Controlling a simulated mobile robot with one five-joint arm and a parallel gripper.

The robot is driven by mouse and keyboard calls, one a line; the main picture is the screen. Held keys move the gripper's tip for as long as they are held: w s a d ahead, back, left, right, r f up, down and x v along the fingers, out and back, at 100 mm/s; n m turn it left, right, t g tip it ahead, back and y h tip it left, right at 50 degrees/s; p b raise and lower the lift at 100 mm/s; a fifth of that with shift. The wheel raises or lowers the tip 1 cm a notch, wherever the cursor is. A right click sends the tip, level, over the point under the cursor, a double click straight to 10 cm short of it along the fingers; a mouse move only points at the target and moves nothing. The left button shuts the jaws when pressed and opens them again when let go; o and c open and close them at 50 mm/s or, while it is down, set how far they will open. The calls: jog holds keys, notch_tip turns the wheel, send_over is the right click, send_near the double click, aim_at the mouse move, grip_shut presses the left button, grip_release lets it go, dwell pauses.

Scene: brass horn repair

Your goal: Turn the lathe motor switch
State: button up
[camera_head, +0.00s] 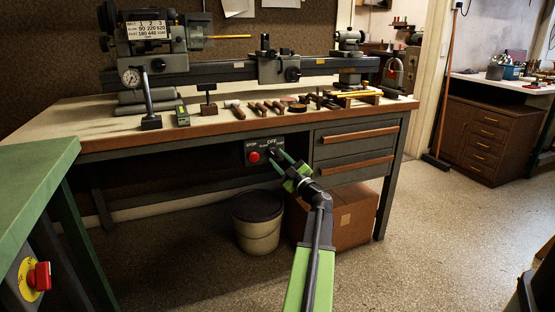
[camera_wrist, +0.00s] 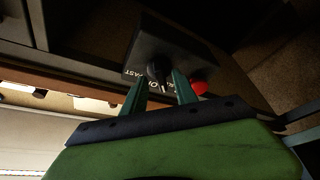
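The lathe motor switch box (camera_head: 249,147) is a dark box under the bench's front edge, with a red stop button (camera_head: 254,156) on its left and lettering beside a dark rotary knob. In the wrist view the box (camera_wrist: 180,45) fills the upper middle, the knob (camera_wrist: 158,70) stands out from it, and the red button (camera_wrist: 199,88) is at its right. My gripper (camera_head: 280,156) is at the right part of the box. Its two green fingers stand apart on either side of the knob, with visible gaps. Contact cannot be told.
The workbench (camera_head: 110,124) carries a lathe (camera_head: 210,75) and a row of hand tools along its front. Drawers (camera_head: 350,140) are right of the switch. A bucket (camera_head: 258,230) and a cardboard box (camera_head: 350,218) stand below. A green-topped table (camera_head: 30,175) is at the left.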

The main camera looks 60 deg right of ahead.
jog(key=b+v, duration=0.4)
jog(key=v, duration=1.2)
jog(key=shift+f, duration=0.1)
